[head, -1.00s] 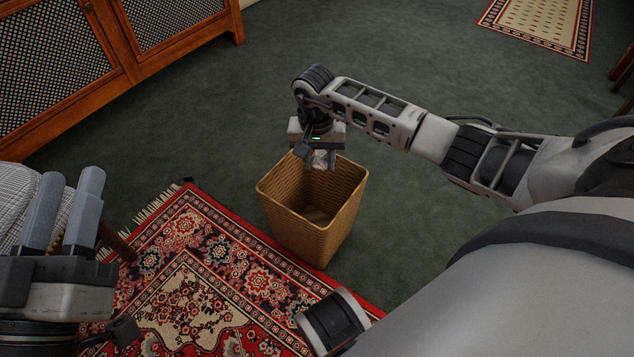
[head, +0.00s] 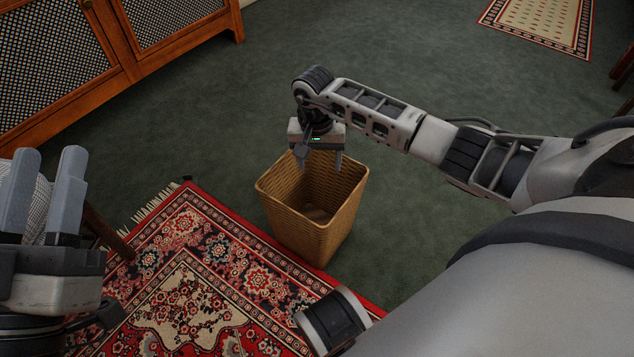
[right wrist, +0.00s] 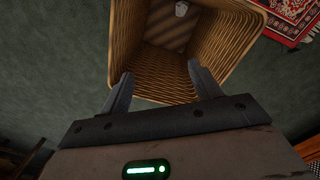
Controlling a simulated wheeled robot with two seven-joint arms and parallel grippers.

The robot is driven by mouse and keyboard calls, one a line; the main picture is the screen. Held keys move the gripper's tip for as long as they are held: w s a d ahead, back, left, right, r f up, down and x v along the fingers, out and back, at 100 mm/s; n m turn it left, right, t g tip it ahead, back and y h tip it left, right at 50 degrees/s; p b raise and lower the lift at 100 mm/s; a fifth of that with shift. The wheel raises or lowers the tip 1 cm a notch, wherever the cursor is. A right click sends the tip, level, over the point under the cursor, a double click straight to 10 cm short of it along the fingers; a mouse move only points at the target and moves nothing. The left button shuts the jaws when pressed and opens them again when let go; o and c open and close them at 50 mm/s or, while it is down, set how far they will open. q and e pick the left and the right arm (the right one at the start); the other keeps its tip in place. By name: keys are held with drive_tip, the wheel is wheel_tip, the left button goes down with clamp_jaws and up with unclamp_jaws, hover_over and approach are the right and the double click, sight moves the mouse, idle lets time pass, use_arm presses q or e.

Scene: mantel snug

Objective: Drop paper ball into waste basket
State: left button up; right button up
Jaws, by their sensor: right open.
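The wicker waste basket (head: 318,235) stands upright on the floor, partly over the rug's edge. My right gripper (head: 321,164) is open and empty above the basket's far rim, its fingers pointing down. In the right wrist view, the spread fingers (right wrist: 160,72) frame the basket's woven inner wall (right wrist: 234,40). A small whitish paper ball (right wrist: 181,9) lies inside the basket near the top of that view. It is hidden in the head view. My left gripper (head: 46,152) is at the far left, fingers apart with nothing between them.
A red patterned rug (head: 190,290) lies left of and in front of the basket. A wooden cabinet (head: 130,55) with lattice doors stands at the back left. Behind my left gripper is a pale seat with a dark wooden leg (head: 105,230). Green carpet behind the basket is clear.

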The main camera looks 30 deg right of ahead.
use_arm(q)
wheel_tip(320, 180, down, 8)
drive_tip(key=s+n+g+y+p, duration=0.2)
drive_tip(key=n+g+y+p, duration=0.1)
drive_tip(key=n+g+p, duration=0.1)
drive_tip(key=shift+s+d+r+n+g+y+p, duration=0.15)
drive_tip(key=shift+d+n+g+y+p, duration=0.2)
drive_tip(key=shift+p, duration=0.55)
use_arm(e)
wheel_tip(320, 180, up, 16)
drive_tip(key=shift+w+a+f, duration=0.15)
drive_tip(key=shift+w+a, duration=0.1)
drive_tip(key=shift+a, duration=0.1)
use_arm(q)
drive_tip(key=shift+a, duration=0.1)
